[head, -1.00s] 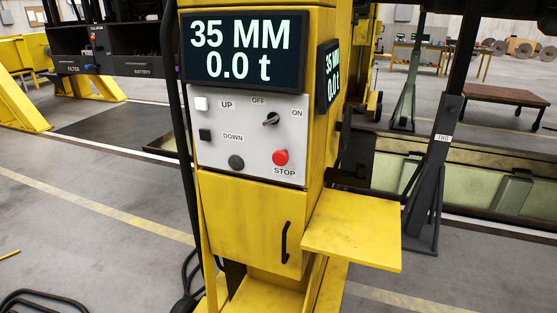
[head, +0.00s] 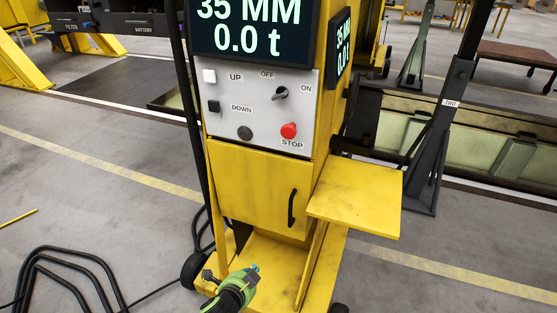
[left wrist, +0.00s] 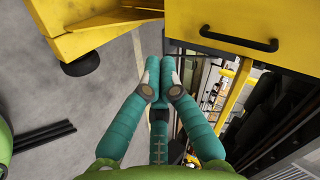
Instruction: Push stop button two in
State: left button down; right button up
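The red stop button (head: 289,130) sits at the lower right of the grey control panel (head: 262,105), above the word STOP. The panel is on the front of a yellow lifting column. I cannot tell from this view whether the button is in or out. My left gripper (head: 254,270) is low in front of the column's base, well below the button and not touching it. In the left wrist view, its teal fingers (left wrist: 158,68) are together with nothing between them. My right gripper is in neither view.
A yellow shelf (head: 356,190) juts out right of the cabinet door, which has a black handle (head: 291,208). A black selector knob (head: 280,92) is above the button. Black hoops (head: 68,265) stand at lower left. A sign reading TWO (head: 451,103) is on a dark post.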

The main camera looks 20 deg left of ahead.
aim_at(287, 136)
pick_arm(q)
jog(key=w+d+r+m+t+p, duration=0.1)
jog(key=w+r+m+t, duration=0.1)
jog(key=r, duration=1.4)
jog(key=w+d+r+m+t+p, duration=0.1)
jog(key=w+r+m+t+p, duration=0.1)
jog(key=r, duration=1.5)
jog(key=m+t, duration=0.1)
jog(key=t, duration=0.1)
jog(key=shift+d+t+h, duration=0.15)
jog(key=shift+t+h, duration=0.15)
jog(key=shift+h, duration=0.1)
jog(key=w+p, duration=0.4)
jog(key=w, duration=0.8)
jog(key=shift+w+d, duration=0.1)
jog(key=shift+w, duration=0.9)
